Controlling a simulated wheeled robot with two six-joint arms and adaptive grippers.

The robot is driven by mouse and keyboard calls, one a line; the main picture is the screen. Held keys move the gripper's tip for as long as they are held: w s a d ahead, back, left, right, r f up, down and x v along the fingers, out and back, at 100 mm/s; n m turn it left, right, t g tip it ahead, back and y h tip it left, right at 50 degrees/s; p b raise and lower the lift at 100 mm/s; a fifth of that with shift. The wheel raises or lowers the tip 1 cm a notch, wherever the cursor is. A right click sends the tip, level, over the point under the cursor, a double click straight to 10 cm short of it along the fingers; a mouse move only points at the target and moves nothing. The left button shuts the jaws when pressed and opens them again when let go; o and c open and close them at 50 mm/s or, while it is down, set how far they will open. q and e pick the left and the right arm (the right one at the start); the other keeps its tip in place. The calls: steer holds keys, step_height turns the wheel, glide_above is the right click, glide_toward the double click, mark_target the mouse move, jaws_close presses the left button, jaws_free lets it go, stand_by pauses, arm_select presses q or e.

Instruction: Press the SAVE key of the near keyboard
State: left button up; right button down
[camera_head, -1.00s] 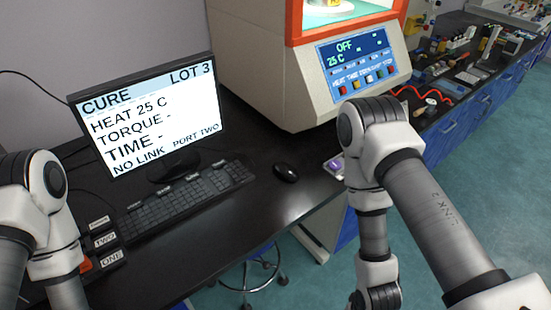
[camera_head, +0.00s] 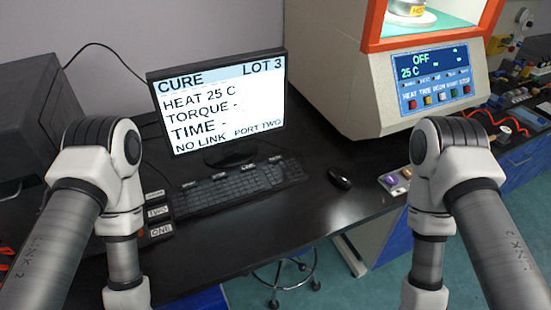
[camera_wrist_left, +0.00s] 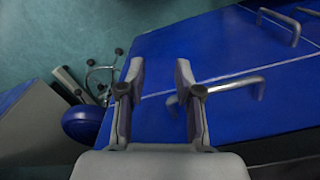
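The keyboard (camera_head: 240,186) lies on the black desk in front of the monitor in the head view. Several larger labelled keys run along its back edge, such as one near the right end (camera_head: 276,159); their words are too small to read surely. My left gripper (camera_wrist_left: 160,78) is open and empty in the left wrist view, its two fingers apart above blue cabinet fronts and the floor. The keyboard is not in that view. Both grippers are outside the head view, where only my two arms show, with their lower links hanging down.
The monitor (camera_head: 219,105) reads CURE, LOT 3, NO LINK, PORT TWO. Labelled blocks (camera_head: 159,212) stand left of the keyboard, a mouse (camera_head: 340,179) right of it. The rheometer (camera_head: 340,75) stands at the back right, its panel (camera_head: 432,75) showing OFF. A stool (camera_head: 287,275) is below the desk edge.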

arm_select(q)
jaws_close()
stand_by(1.0)
